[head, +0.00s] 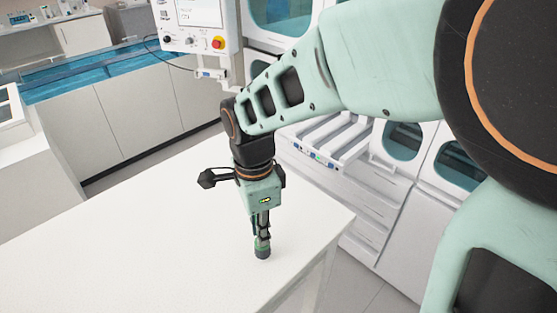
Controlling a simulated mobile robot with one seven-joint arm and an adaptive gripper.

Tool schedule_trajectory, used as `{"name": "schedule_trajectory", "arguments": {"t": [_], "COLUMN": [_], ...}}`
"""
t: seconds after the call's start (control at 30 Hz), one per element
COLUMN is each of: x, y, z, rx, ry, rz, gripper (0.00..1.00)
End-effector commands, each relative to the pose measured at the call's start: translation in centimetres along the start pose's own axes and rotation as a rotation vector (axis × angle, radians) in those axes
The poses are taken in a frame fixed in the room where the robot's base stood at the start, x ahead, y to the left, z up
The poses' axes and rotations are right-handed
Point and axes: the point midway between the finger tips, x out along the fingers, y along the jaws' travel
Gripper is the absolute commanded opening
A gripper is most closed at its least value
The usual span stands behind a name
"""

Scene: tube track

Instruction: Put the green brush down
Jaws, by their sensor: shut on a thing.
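My gripper (262,234) points straight down over the white table (130,245), near the table's right corner. It is shut on the green brush (262,251), a small dark green piece at the fingertips. The brush's lower end is at or just above the tabletop; I cannot tell whether it touches. Most of the brush is hidden by the fingers.
The tabletop to the left of my gripper is bare. The table's right edge (318,262) is close by. Behind it stand a white machine with sloping rails (335,140), and a control panel (193,22) with a red button. A counter with blue troughs (90,70) is at the back left.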

Motion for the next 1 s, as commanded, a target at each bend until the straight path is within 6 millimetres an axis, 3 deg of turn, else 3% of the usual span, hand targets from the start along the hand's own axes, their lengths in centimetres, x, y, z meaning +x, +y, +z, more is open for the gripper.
{"name": "schedule_trajectory", "arguments": {"t": [0.37, 0.4, 0.53, 1.0], "x": [0.33, 0.23, 0.21, -0.6], "y": [0.03, 0.03, 0.03, 0.01], "z": [0.07, 0.06, 0.06, 0.05], "rx": [-0.001, -0.001, -0.001, -0.001], "ry": [0.0, 0.0, 0.0, 0.0], "rz": [0.0, 0.0, 0.0, -0.001], "gripper": [0.0, 0.18, 0.32, 0.32]}}
